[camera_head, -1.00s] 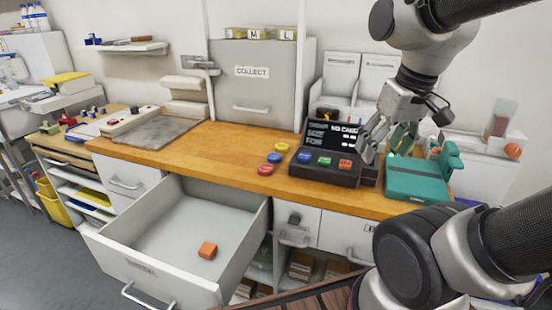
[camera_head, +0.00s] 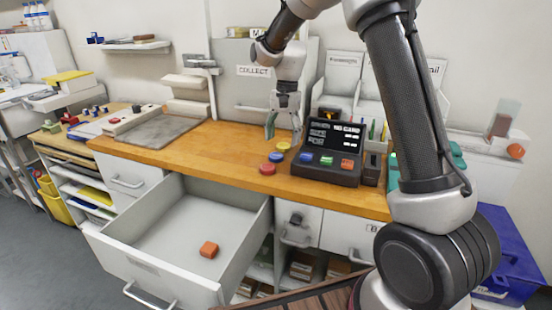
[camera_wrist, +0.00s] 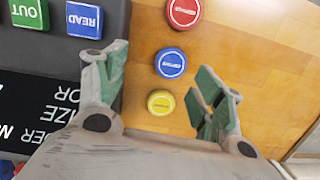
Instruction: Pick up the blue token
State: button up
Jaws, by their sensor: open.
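The blue token (camera_head: 275,157) is a small round disc lying on the wooden counter, between a yellow token (camera_head: 282,147) and a red token (camera_head: 267,169). In the wrist view the blue token (camera_wrist: 171,63) lies beyond my fingertips, roughly midway between them, with the yellow token (camera_wrist: 160,102) nearer and the red token (camera_wrist: 183,12) farther. My gripper (camera_head: 283,132) is above the counter just behind the tokens, its fingers pointing down. In the wrist view my gripper (camera_wrist: 160,75) is open and empty, with its fingers apart on either side of the token row.
A black card terminal (camera_head: 328,155) with blue, green and red buttons stands close to the right of the tokens. The counter (camera_head: 200,145) left of the tokens is clear.

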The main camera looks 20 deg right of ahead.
aim_at(276, 155)
jog(key=shift+w+a+r+m, duration=0.25)
jog(key=shift+w+r+m, duration=0.45)
jog(key=shift+m, duration=0.2)
jog(key=shift+a+r+m, duration=0.1)
jog(key=shift+m, duration=0.8)
jog(key=f, duration=0.5)
jog(key=a+f, duration=0.1)
jog(key=f, duration=0.1)
jog(key=shift+s+f, duration=0.15)
jog(key=shift+f, duration=0.2)
jog(key=c, duration=1)
